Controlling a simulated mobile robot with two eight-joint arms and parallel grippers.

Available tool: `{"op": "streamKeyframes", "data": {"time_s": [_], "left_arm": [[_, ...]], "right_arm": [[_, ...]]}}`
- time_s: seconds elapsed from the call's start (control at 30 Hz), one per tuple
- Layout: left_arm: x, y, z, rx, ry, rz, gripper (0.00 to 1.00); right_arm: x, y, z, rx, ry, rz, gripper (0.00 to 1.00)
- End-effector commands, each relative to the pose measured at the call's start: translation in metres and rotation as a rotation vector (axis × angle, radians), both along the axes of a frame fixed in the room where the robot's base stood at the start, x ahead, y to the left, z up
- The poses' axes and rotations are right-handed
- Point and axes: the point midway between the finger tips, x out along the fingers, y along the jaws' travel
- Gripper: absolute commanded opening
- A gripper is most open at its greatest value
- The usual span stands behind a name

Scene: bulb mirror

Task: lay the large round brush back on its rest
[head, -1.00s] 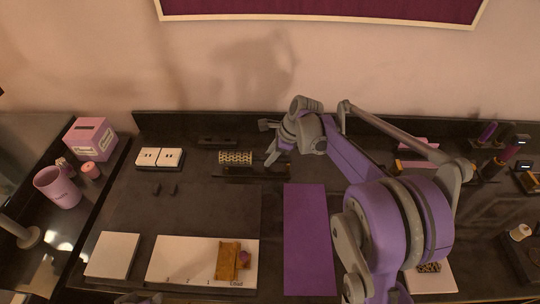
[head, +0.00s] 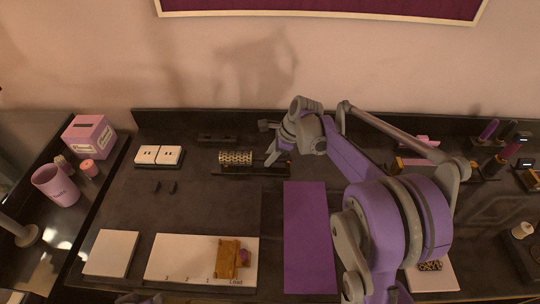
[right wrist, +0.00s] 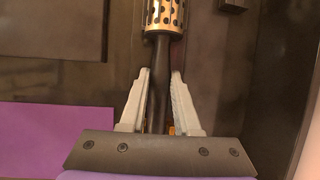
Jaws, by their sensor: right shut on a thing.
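The large round brush (head: 236,158) has a gold barrel with dark holes and a black handle. My right gripper (head: 272,155) is at its handle end, to the right of the barrel. In the right wrist view my right gripper (right wrist: 160,75) has its fingers on both sides of the black handle, and the barrel (right wrist: 166,15) points away from me. A dark, low rest (head: 220,174) lies just below the barrel in the head view. I cannot tell whether the brush touches it. My left gripper does not show clearly.
A purple mat (head: 308,235) lies in front of my right gripper. A white board (head: 190,265) holds a brown block (head: 228,260). A pink box (head: 88,136) and mug (head: 55,185) stand far left.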

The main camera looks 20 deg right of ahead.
Motion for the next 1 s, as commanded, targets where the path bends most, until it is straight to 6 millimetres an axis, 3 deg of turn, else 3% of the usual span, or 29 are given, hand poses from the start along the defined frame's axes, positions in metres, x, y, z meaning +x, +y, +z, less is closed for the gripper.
{"op": "streamKeyframes", "data": {"time_s": [0.27,0.3,0.5,0.83,1.0], "left_arm": [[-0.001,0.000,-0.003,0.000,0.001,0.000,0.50],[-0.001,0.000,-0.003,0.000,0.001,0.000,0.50],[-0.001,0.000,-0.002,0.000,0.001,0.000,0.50],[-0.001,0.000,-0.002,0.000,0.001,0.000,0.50],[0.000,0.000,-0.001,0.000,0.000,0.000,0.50]], "right_arm": [[0.000,0.000,-0.004,0.000,0.000,0.000,0.00],[0.000,0.000,-0.004,0.000,0.000,0.000,0.34],[0.000,0.000,-0.003,0.000,0.000,0.000,0.66],[-0.001,-0.001,0.000,0.000,0.000,0.000,0.66],[-0.008,-0.009,0.022,0.000,0.000,-0.001,0.66]]}}
